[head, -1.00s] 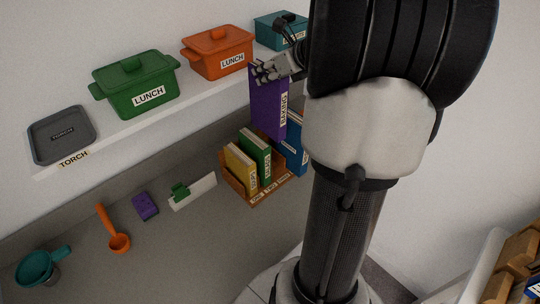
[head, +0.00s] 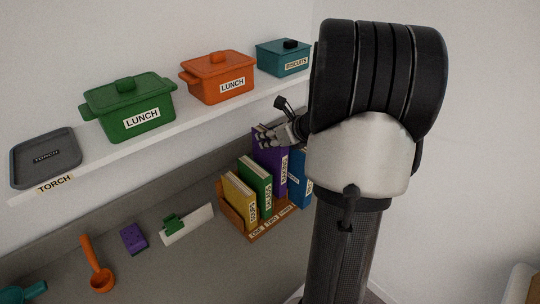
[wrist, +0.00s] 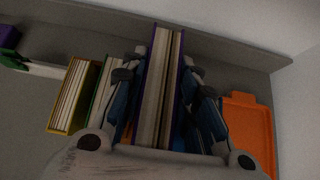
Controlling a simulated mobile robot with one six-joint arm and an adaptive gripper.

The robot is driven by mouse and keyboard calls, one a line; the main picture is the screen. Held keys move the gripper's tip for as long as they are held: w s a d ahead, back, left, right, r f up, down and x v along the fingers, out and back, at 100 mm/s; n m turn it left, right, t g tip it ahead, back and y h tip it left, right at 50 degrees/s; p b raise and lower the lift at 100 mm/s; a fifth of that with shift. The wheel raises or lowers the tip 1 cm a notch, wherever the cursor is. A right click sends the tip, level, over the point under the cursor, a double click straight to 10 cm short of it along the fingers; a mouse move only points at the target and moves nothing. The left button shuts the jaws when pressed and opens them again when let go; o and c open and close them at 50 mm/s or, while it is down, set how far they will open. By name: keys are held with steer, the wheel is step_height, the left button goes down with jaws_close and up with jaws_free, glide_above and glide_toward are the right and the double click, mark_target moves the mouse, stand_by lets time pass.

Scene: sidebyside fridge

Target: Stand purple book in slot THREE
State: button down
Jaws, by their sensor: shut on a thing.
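My gripper (head: 280,135) is shut on the top of the purple book (head: 268,152), which is upright with its labelled spine facing out. In the wrist view the purple book (wrist: 160,85) shows its page edges between my two fingers (wrist: 162,80). The wooden rack (head: 270,230) has slot labels along its front. The purple book is down in the rack, to the right of the green book (head: 256,180); whether its bottom touches the rack floor is hidden. The yellow book (head: 238,195) stands at the left.
A blue book (head: 298,185) stands right of the purple one, partly behind my arm. A shelf above holds a green pot (head: 130,108), an orange pot (head: 218,78), a teal box (head: 284,58) and a grey tray (head: 45,158). A purple block (head: 133,238) and orange ladle (head: 97,272) lie left.

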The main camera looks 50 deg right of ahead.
mark_target(271, 150)
step_height(271, 150, down, 5)
steer(key=shift+f+b, duration=0.1)
steer(key=shift+b, duration=0.95)
steer(key=shift+f, duration=0.25)
steer(key=c, duration=1.5)
jaws_free()
steer(key=shift+c, duration=0.2)
steer(key=shift+s+r, duration=0.2)
steer(key=shift+r, duration=0.25)
steer(key=p+v, duration=0.3)
steer(key=v, duration=0.8)
steer(key=shift+s, duration=0.2)
steer(key=shift+r, duration=0.1)
